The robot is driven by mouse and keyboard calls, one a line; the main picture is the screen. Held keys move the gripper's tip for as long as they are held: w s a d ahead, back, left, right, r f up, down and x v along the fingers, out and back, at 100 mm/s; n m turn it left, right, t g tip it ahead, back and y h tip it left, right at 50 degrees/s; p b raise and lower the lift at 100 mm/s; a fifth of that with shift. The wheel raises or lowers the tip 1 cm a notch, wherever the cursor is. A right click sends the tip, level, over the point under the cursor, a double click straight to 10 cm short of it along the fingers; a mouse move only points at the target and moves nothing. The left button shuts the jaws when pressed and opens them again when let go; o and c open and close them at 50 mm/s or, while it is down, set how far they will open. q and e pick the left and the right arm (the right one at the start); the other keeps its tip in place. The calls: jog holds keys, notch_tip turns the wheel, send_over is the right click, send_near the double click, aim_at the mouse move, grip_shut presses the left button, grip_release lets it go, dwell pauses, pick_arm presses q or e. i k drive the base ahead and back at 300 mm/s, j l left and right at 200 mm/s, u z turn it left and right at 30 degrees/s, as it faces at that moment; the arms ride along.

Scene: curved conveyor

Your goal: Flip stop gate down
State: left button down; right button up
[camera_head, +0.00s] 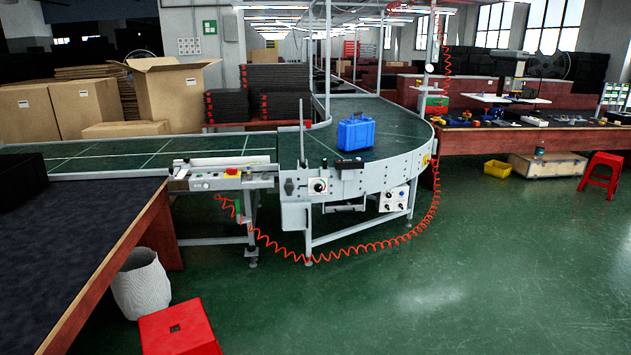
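A curved green conveyor (390,148) with grey side rails stands in the middle. A thin grey bar (301,133) stands upright at its near edge, by the joint with the straight conveyor (95,158). This bar looks like the stop gate, in a raised position, but I cannot be sure. A small dark lever (289,186) is on the grey side panel below it. A blue case (355,132) stands on the curved belt, right of the bar and apart from it. Neither of my grippers is in view.
A control box with a red button (231,171) sits left of the bar. A red coiled hose (345,256) hangs below the conveyor. A dark table (75,215), white bin (141,284) and red stool (180,329) are at the left front.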

aim_at(304, 166)
jog(key=i, duration=1.9)
jog(key=i+z, duration=0.1)
jog(key=i, duration=0.55)
jog(key=i+j+z, duration=0.1)
jog(key=i, duration=0.55)
jog(key=i+j+z, duration=0.1)
jog(key=i, duration=0.55)
jog(key=j, duration=0.1)
